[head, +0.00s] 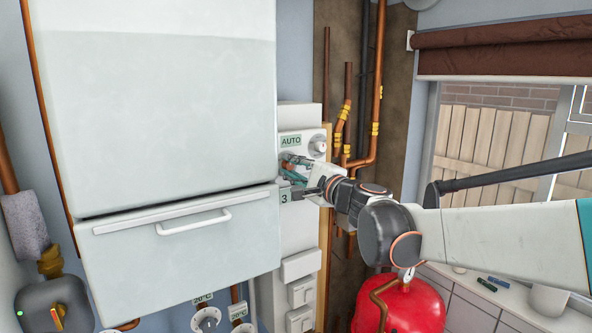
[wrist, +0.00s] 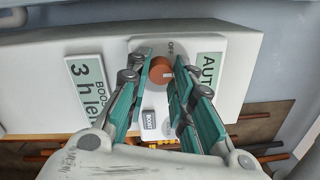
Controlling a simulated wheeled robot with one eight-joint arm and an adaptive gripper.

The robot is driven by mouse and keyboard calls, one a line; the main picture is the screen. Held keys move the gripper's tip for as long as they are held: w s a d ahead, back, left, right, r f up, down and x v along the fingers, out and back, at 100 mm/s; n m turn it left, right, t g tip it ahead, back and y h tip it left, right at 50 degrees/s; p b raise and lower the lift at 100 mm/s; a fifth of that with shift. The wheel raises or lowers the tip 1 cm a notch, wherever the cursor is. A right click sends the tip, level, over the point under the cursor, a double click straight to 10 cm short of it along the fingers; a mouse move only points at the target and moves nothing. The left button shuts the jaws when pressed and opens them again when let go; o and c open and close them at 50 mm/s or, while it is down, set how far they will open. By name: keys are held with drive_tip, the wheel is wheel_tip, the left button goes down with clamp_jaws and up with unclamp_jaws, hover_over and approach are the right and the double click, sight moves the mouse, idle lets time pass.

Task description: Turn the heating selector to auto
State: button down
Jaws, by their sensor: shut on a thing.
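The heating selector is a round orange-brown knob (wrist: 160,70) on a white control panel (wrist: 220,32) in the wrist view. Small OFF lettering stands above it, and a green "Auto" label (wrist: 207,80) lies to its right. A small pale mark shows on the knob's right part. My gripper (wrist: 161,82) has its teal fingers on both sides of the knob and is shut on it.
A "Boost" button (wrist: 149,120) and a "3 h left" label (wrist: 91,79) are beside the fingers. The large white boiler casing (head: 170,90) stands close left of the panel. A white round knob (head: 317,146) and copper pipes (head: 374,100) are to the right.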

drive_tip(key=c, duration=1.4)
unclamp_jaws()
drive_tip(key=v, duration=1.2)
drive_tip(key=shift+f, duration=0.1)
